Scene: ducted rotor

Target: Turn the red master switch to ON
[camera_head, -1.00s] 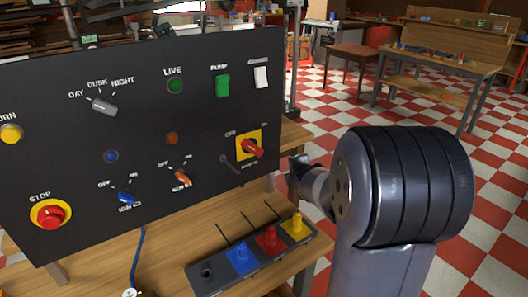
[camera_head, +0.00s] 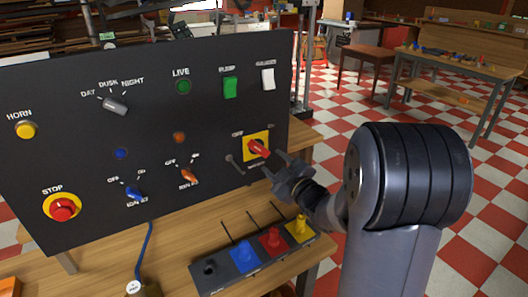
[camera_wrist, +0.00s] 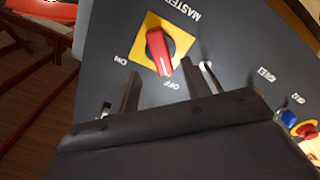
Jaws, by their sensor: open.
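The red master switch (camera_head: 259,148) sits on a yellow square plate (camera_head: 249,139) at the lower right of the black panel. In the wrist view the red knob (camera_wrist: 158,50) points towards the OFF label (camera_wrist: 175,85), and the ON label (camera_wrist: 121,61) lies to its left. My gripper (camera_head: 279,170) is just in front of the switch, at its lower right. In the wrist view its two fingers (camera_wrist: 163,82) are apart, with the knob's lower end beyond the gap between them. I cannot tell whether a finger touches the knob.
The panel (camera_head: 60,110) also carries a blue ignition switch (camera_head: 133,193), an orange switch (camera_head: 189,176), a red STOP button (camera_head: 62,209) and a green rocker (camera_head: 230,87). A block with coloured plugs (camera_head: 215,285) lies on the bench below my gripper.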

